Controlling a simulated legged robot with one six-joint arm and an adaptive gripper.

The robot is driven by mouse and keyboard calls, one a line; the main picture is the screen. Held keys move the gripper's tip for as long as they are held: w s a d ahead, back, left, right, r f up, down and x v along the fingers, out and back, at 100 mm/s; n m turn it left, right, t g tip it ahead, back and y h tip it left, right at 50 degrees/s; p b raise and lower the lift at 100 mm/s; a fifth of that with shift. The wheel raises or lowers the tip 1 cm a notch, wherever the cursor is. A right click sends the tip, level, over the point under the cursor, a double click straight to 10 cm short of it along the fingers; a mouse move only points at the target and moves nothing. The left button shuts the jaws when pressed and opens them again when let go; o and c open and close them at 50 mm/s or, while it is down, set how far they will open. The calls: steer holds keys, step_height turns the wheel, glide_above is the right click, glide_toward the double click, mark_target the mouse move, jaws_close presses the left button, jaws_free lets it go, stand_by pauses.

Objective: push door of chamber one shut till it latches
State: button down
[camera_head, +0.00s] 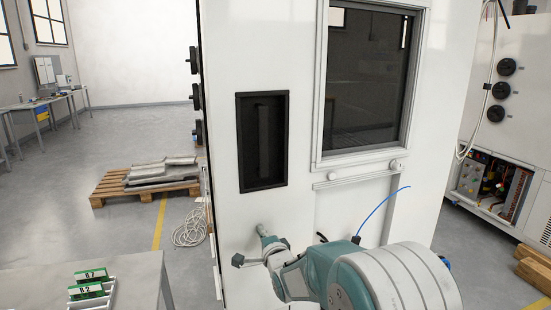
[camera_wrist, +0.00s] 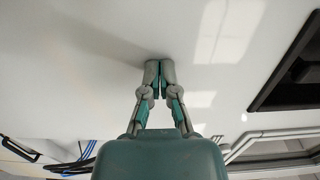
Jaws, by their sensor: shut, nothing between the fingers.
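The white chamber door (camera_head: 225,215) fills the middle of the head view. It has a dark recessed handle pocket (camera_head: 241,150) and a dark framed window (camera_head: 367,75). Dark latch knobs (camera_head: 196,97) stick out along its left edge. I cannot tell from here how far the door stands from its frame. My gripper (camera_head: 262,230) is low in front of the door, below the pocket. In the wrist view the gripper (camera_wrist: 159,68) is shut and empty, its tips at or very near the plain white panel (camera_wrist: 70,60). The pocket (camera_wrist: 290,75) shows at right there.
A pallet with metal sheets (camera_head: 150,180) and a coiled cable (camera_head: 190,228) lie on the floor at left. Another cabinet with exposed parts (camera_head: 495,185) stands at right. The left floor is mostly clear.

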steer(key=shift+x, duration=2.85)
steer(key=shift+s+d, duration=0.1)
steer(key=shift+s, duration=0.05)
steer(key=v, duration=0.9)
steer(key=shift+s, duration=0.35)
steer(key=shift+d, duration=0.15)
